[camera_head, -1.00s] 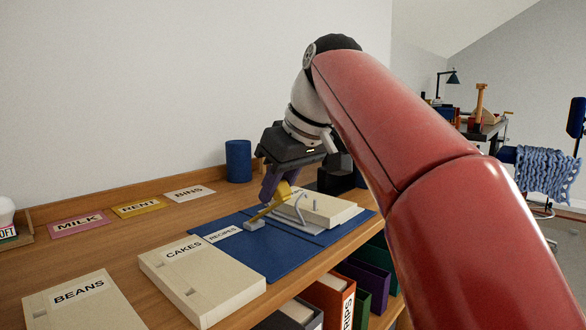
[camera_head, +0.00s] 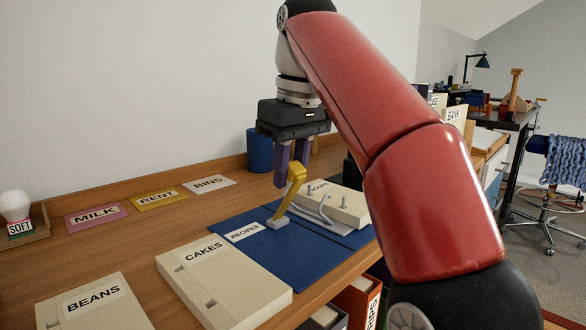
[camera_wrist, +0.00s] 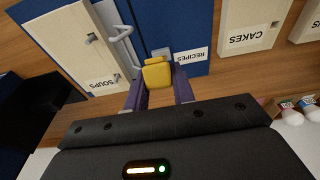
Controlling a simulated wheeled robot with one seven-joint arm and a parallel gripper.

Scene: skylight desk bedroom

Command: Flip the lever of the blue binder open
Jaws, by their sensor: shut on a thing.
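The blue binder (camera_head: 300,262) lies open and flat on the wooden desk, with a white RECIPES label. Its yellow lever (camera_head: 289,197) rises steeply, tilted, from a grey base on the binder. Silver arches (camera_head: 326,208) stand to the right of the lever. My gripper (camera_head: 291,172) points down over the binder, its purple fingers around the top of the lever. In the wrist view the lever's yellow end (camera_wrist: 157,74) sits between the two fingers, shut on it. The finger contact itself is partly hidden.
A blue cup (camera_head: 260,150) stands behind. Label cards lie along the back.

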